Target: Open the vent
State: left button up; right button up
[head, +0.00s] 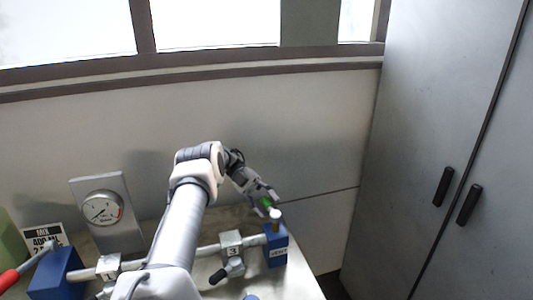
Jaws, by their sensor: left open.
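The vent is a blue block (276,256) with a label reading VENT, at the right end of the pipe on the bench. A short upright brass-coloured stem (275,224) with a pale top rises from the block. My left gripper (262,204) is open just above and beside that stem, reaching in from the upper left. A small green part shows at its fingers; I cannot tell what it belongs to. I cannot tell whether the fingers touch the stem. My right gripper is out of view.
A pipe (207,250) runs along the bench, with numbered grey blocks marked 1 (107,268) and 3 (231,243). A gauge (102,209), a MIX sign (43,238) and a red-handled lever (9,280) stand at left. A grey cabinet (425,130) is at right.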

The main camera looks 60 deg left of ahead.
aim_at(266, 200)
pick_arm(q)
notch_tip(266, 200, up, 10)
jog(key=shift+d+r, duration=0.1)
jog(key=shift+w+f, duration=0.1)
jog(key=shift+f, duration=0.1)
jog(key=shift+r, duration=0.1)
dwell(0.4)
